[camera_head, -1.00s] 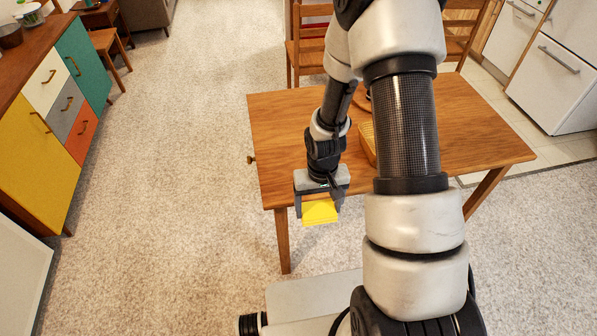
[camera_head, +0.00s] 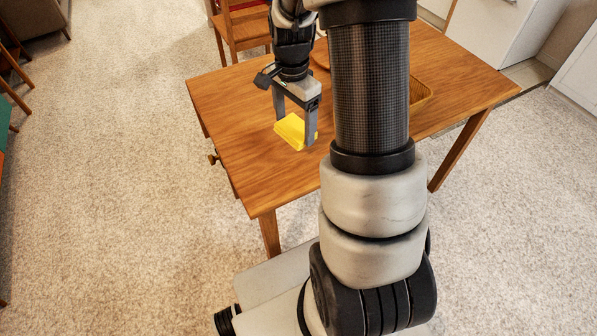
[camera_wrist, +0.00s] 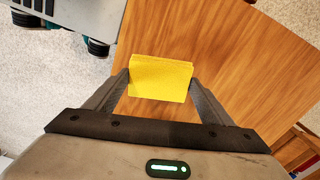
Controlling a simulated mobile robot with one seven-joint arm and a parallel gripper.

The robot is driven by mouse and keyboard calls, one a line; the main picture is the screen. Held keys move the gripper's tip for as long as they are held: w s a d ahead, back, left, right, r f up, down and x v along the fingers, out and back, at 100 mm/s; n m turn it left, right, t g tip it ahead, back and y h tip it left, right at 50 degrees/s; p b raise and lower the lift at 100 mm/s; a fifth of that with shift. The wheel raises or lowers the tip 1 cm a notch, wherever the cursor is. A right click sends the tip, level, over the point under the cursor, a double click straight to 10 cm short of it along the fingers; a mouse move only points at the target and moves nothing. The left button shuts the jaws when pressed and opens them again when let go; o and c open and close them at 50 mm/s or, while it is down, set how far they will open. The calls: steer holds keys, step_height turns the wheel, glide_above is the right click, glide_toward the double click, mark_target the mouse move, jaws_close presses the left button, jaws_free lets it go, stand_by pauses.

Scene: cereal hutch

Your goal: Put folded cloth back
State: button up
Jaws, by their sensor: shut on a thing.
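A yellow folded cloth (camera_head: 291,131) is between the fingers of my gripper (camera_head: 296,132), over the left part of the wooden table (camera_head: 240,100). In the wrist view the cloth (camera_wrist: 160,78) fills the gap between the two fingertips of my gripper (camera_wrist: 160,85), which is shut on it. The table top lies below the cloth; whether the cloth touches it I cannot tell. A small knob (camera_head: 213,159) shows on the table's left side.
A wooden tray or box (camera_head: 420,92) stands on the table, partly hidden behind my arm. A wooden chair (camera_head: 240,28) stands at the table's far side. White cabinets (camera_head: 490,40) are at the upper right. Carpet left of the table is clear.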

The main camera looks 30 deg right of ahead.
steer(key=shift+s+d+m+b, duration=0.25)
steer(key=shift+d+m+b, duration=0.4)
steer(key=shift+m, duration=0.55)
step_height(320, 180, down, 9)
steer(key=shift+f+b, duration=0.15)
steer(key=shift+b, duration=0.9)
steer(key=shift+f, duration=0.2)
steer(key=o, duration=1)
steer(key=shift+c, duration=0.2)
steer(key=shift+r, duration=0.1)
